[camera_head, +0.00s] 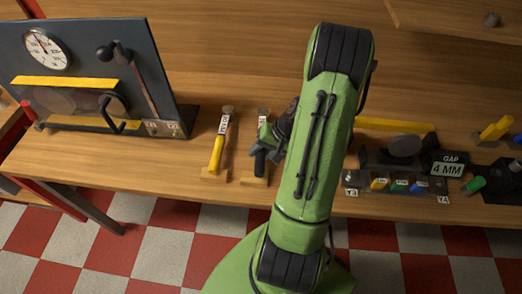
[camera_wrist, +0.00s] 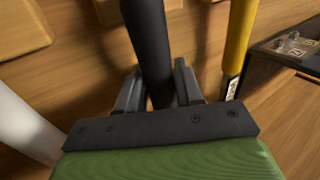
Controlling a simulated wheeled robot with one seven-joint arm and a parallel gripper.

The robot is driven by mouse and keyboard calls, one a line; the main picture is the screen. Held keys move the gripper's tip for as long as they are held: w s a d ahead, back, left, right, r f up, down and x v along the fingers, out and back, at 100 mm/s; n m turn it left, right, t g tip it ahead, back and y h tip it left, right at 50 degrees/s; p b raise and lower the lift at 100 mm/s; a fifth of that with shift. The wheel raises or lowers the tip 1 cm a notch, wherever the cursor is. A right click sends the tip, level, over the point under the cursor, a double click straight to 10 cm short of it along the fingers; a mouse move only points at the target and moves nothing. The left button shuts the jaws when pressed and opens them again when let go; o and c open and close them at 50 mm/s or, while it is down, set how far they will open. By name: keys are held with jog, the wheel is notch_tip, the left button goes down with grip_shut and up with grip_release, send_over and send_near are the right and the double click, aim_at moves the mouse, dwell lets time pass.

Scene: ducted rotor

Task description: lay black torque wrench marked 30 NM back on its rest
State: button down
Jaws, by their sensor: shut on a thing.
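The black torque wrench (camera_head: 259,163) is in my gripper (camera_head: 264,142) in the head view, low over the wooden bench. Its black handle end points toward the bench's front edge, and a pale label (camera_head: 262,115) shows at the far end, too small to read. In the wrist view the black handle (camera_wrist: 148,40) runs between the two fingers of my gripper (camera_wrist: 158,88), which are shut on it. The wooden rest (camera_head: 256,182) is under the handle end. I cannot tell whether the wrench touches it. My arm hides part of the area to the right.
A yellow-handled wrench (camera_head: 216,155) lies close to the left, also in the wrist view (camera_wrist: 239,40). A dark panel with a gauge (camera_head: 90,75) stands further left. Right of my arm are a "GAP 4 MM" sign (camera_head: 447,164) and small coloured parts (camera_head: 399,185). A white cylinder (camera_wrist: 25,125) is at the wrist view's left.

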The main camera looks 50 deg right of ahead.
jog(key=shift+f, duration=0.25)
jog(key=c, duration=0.6)
grip_release()
jog(key=shift+c, duration=0.2)
jog(key=p+v, duration=0.3)
jog(key=v, duration=1.3)
jog(key=shift+p, duration=0.4)
jog(key=shift+w+f, duration=0.1)
